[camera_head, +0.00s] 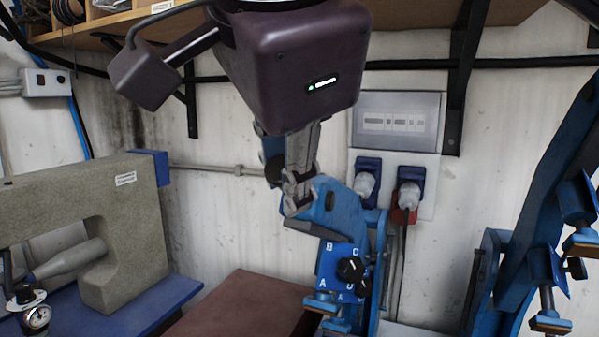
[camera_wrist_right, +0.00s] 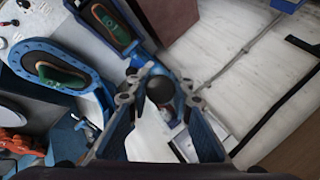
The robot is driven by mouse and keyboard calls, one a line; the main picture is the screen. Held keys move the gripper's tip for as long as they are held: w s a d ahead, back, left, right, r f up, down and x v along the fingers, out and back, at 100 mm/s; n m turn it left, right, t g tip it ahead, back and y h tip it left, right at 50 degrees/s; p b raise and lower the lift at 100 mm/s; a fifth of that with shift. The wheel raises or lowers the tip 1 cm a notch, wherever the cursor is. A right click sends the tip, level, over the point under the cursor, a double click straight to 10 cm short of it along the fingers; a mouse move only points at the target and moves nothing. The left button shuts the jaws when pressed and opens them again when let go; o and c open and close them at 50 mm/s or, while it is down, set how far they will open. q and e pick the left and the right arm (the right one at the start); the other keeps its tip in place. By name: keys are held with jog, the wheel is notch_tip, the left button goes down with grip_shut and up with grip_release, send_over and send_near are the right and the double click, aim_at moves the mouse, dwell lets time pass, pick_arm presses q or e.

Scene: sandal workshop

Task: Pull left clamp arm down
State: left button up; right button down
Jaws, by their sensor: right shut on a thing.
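The left clamp arm (camera_head: 340,207) is blue and stands in the middle of the head view, above a blue panel (camera_head: 335,262) with letters and a black knob. My right gripper (camera_head: 298,190) reaches down from above to the upper end of this arm. In the right wrist view, the right gripper (camera_wrist_right: 160,92) has its fingers on both sides of a dark round knob (camera_wrist_right: 160,89) on the blue arm and is shut on it. The fingers partly hide the knob in the head view. My left gripper is not in view.
Another blue clamp arm (camera_head: 545,180) stands raised at the right. A beige sewing machine (camera_head: 95,215) stands on a blue table at the left. A wall box with plugs (camera_head: 397,125) is behind the clamp. A wooden shelf (camera_head: 410,22) runs overhead. Green pads (camera_wrist_right: 62,76) show in the wrist view.

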aim_at(280, 212)
jog(key=f, duration=0.1)
jog(key=s+f+b, duration=0.1)
jog(key=f, duration=0.1)
jog(key=shift+s+a+t+b, duration=0.35)
jog(key=shift+t, duration=0.05)
pick_arm(q)
notch_tip(280, 212, down, 3)
jog(key=shift+r, duration=0.15)
pick_arm(e)
jog(key=shift+r, duration=0.1)
jog(key=c, duration=1.8)
grip_release()
jog(key=shift+w, duration=0.1)
pick_arm(q)
jog(key=shift+s+a, duration=0.1)
jog(key=shift+s, duration=0.05)
pick_arm(e)
jog(key=shift+o, duration=0.2)
jog(key=shift+r, duration=0.1)
jog(key=v, duration=1.2)
jog(key=shift+c, duration=0.2)
